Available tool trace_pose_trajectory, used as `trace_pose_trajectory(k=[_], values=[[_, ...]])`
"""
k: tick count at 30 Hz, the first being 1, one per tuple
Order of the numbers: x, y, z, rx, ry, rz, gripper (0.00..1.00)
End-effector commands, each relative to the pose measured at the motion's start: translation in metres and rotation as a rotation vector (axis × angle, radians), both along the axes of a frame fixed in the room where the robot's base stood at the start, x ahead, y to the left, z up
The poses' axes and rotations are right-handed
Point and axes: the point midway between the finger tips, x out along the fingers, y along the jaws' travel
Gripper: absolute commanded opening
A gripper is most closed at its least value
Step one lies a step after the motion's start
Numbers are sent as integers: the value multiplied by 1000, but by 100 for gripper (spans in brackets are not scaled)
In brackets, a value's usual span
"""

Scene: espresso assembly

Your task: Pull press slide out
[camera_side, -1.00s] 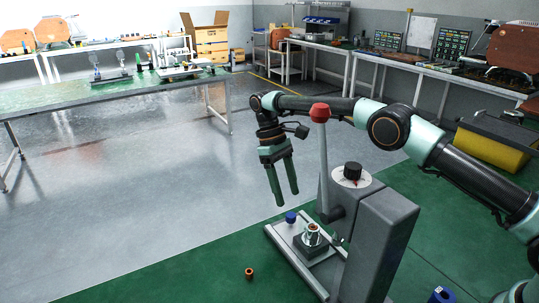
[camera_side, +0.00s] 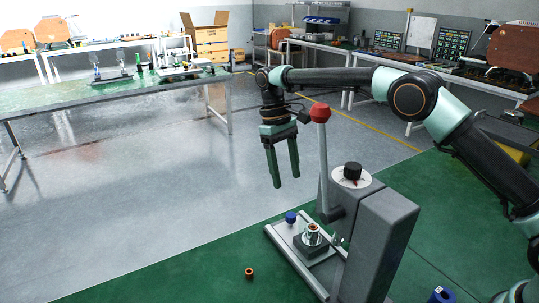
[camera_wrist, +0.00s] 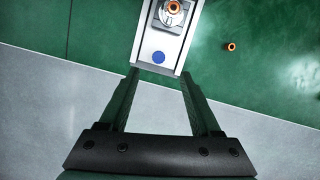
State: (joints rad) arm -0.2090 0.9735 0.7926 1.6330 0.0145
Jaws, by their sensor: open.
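The press slide, a grey plate on rails (camera_side: 283,237), lies at the foot of the grey press (camera_side: 378,240). A blue knob (camera_side: 291,217) stands at its outer end. A fixture with a metal and copper-coloured part (camera_side: 312,235) sits farther in, near the press. My gripper (camera_side: 285,184) hangs above the blue knob, fingers pointing down, open and empty, apart from the slide. In the wrist view the slide's end and the blue knob (camera_wrist: 159,57) show ahead of the two spread fingertips (camera_wrist: 160,72).
The press lever with its red ball (camera_side: 320,113) rises close beside my gripper. A small orange-brown ring (camera_side: 249,272) lies on the green surface. A blue part (camera_side: 441,295) lies at the lower right.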

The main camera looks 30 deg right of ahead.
Motion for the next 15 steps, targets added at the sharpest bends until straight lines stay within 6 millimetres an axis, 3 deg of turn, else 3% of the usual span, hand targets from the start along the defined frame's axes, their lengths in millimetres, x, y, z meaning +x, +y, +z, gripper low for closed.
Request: trace_pose_trajectory(k=[9,15], values=[[-15,-4,14,-4,-207,-301,64],[-22,-6,14,3,-257,-383,64]])
